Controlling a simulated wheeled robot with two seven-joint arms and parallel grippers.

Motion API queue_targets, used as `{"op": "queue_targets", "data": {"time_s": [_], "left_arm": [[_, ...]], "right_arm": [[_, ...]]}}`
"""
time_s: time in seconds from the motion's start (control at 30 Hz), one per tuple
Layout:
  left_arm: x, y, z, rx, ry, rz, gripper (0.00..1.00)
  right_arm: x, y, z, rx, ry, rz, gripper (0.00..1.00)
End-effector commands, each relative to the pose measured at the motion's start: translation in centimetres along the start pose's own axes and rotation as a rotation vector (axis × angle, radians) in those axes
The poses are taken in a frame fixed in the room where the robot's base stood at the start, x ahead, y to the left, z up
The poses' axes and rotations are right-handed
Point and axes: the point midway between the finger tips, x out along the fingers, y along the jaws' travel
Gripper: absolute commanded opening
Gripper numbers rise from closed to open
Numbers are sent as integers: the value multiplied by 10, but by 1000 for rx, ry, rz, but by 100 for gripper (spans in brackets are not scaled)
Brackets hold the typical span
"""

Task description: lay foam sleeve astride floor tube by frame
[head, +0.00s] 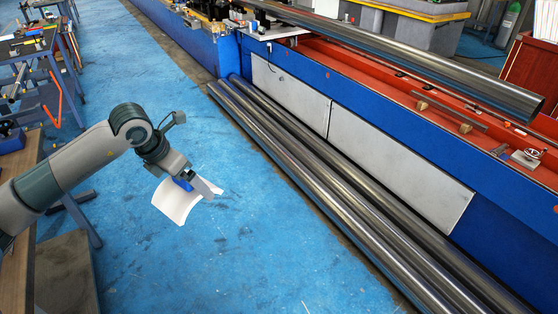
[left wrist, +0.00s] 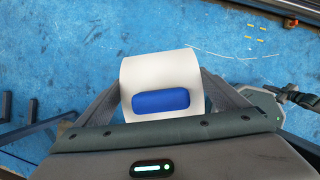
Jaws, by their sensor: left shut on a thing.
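My left gripper (head: 193,183) is shut on the foam sleeve (head: 176,204), a white curved half-shell, and holds it above the blue floor. In the left wrist view the sleeve (left wrist: 160,72) lies between the two fingers, with a blue grip block (left wrist: 161,101) on its outer face. Several long steel tubes lie side by side on the floor along the blue machine frame; the outermost floor tube (head: 320,205) is to the right of the sleeve and apart from it. My right gripper is in neither view.
The blue machine frame (head: 315,140) with grey panels runs along the right. A large steel tube (head: 430,65) rests above its red bed. A workbench (head: 20,170) stands at the left. The blue floor (head: 260,250) between is clear.

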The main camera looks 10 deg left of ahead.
Motion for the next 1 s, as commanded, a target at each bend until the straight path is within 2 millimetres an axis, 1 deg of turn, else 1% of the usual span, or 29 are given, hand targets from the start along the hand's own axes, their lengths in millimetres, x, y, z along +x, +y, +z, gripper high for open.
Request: {"op": "queue_targets", "data": {"time_s": [0.17,0.37,0.6,0.67,0.83,1.0], "left_arm": [[11,-13,-8,121,2,-53,70],[29,-41,-22,387,2,-165,70],[52,-81,-43,800,0,-338,70],[56,-91,-49,912,-1,-383,70],[68,-120,-67,1241,-1,-519,70],[78,-151,-88,1609,-1,-671,70]], "right_arm": [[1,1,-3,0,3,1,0],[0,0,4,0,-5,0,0],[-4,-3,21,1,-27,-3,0],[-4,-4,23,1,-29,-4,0],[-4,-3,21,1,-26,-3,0],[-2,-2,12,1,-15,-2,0]]}}
